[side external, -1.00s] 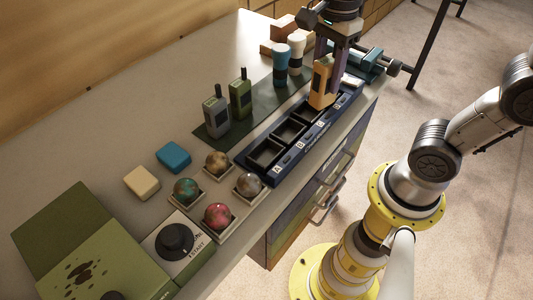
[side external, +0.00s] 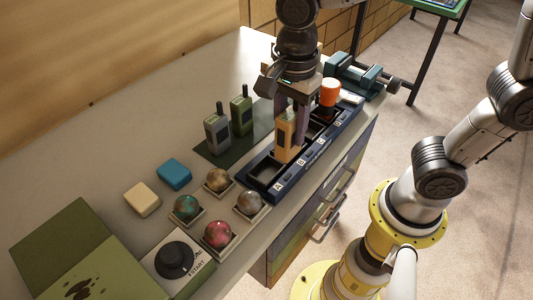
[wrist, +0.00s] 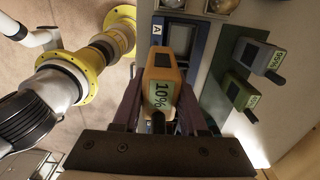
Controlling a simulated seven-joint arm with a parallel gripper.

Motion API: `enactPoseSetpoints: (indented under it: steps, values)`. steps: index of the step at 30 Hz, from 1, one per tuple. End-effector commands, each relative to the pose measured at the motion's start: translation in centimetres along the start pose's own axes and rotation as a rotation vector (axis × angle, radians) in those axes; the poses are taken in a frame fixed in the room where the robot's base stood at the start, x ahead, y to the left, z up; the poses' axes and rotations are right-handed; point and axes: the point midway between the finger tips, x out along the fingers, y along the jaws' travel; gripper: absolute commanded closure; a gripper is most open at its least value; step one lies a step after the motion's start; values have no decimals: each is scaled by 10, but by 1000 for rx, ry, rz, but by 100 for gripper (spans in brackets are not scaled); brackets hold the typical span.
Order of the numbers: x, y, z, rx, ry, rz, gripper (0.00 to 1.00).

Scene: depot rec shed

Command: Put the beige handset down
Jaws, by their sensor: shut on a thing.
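The beige handset (side external: 286,132), which looks tan-orange, is upright between the fingers of my gripper (side external: 291,103). My gripper is shut on it. Its lower end is at the dark blue slotted rack (side external: 318,158), around the slot labelled B; I cannot tell whether it touches the slot floor. In the wrist view the handset (wrist: 162,88) shows a green display reading 10%, with my fingers (wrist: 160,108) on either side. Slot A of the rack (wrist: 201,45) shows beyond it and looks empty.
A grey handset (side external: 217,134) and a green handset (side external: 241,112) stand on a dark mat behind the rack. Marbled balls in trays, including a red one (side external: 217,234), lie left. A teal vise (side external: 357,74) is at far right.

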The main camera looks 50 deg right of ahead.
Motion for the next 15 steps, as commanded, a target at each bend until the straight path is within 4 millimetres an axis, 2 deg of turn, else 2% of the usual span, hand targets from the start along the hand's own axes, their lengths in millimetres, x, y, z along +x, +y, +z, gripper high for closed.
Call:
enactPoseSetpoints:
  steps: [1, 6, 15]
  values:
    - [12, -6, 3, 0, 4, 8, 100]
    - [37, -25, 11, 0, 3, 6, 100]
    - [59, -41, 18, 0, 3, 5, 100]
